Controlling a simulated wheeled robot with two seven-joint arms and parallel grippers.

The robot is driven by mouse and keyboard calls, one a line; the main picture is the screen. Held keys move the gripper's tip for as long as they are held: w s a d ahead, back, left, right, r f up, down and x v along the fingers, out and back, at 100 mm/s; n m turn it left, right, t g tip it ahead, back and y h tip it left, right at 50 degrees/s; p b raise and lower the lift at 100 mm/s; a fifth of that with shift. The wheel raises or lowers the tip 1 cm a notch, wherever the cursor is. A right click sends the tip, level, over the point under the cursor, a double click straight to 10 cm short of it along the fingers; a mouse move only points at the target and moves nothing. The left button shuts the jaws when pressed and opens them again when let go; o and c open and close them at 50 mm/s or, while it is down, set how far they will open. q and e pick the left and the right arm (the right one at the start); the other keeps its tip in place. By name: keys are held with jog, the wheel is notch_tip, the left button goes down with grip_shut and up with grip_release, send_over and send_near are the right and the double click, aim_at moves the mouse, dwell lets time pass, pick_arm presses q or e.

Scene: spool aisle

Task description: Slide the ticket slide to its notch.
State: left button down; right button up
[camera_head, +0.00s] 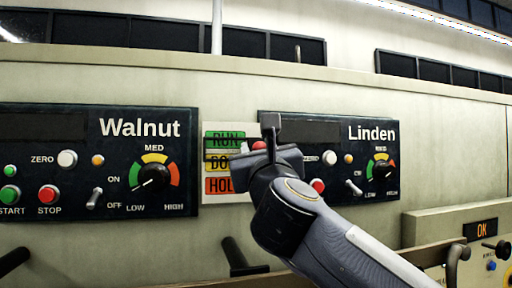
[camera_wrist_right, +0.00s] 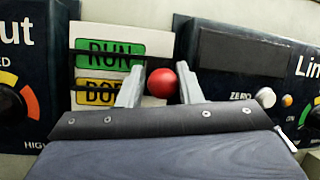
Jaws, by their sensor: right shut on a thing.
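The ticket board (camera_head: 228,190) is a pale panel between the Walnut and Linden panels, with a green RUN label (camera_head: 224,139), a yellow label starting "DO" (camera_head: 217,162) and a red label starting "HOL" (camera_head: 218,185). The slide's red ball knob (camera_wrist_right: 161,83) sits at the board's right side, between the RUN and yellow label heights in the right wrist view. My right gripper (camera_wrist_right: 160,88) is shut on the knob, one finger on each side. In the head view the gripper and arm partly hide the knob (camera_head: 258,146) and the labels' right ends. My left gripper is not in view.
The Walnut panel (camera_head: 60,180) stands left, with buttons, a switch and a dial. The Linden panel (camera_head: 330,116) lies close on the right, partly behind my right arm.

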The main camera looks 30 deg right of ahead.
notch_tip(320, 180, down, 7)
jog(key=b, duration=0.6)
jog(key=shift+d+b, duration=0.2)
jog(key=shift+b, duration=0.1)
jog(key=shift+s, duration=0.1)
jog(key=o, duration=1.1)
jog(key=shift+d, duration=0.1)
jog(key=shift+c, duration=0.2)
jog(key=b+v, duration=0.2)
jog(key=v, duration=0.6)
jog(key=shift+b, duration=0.3)
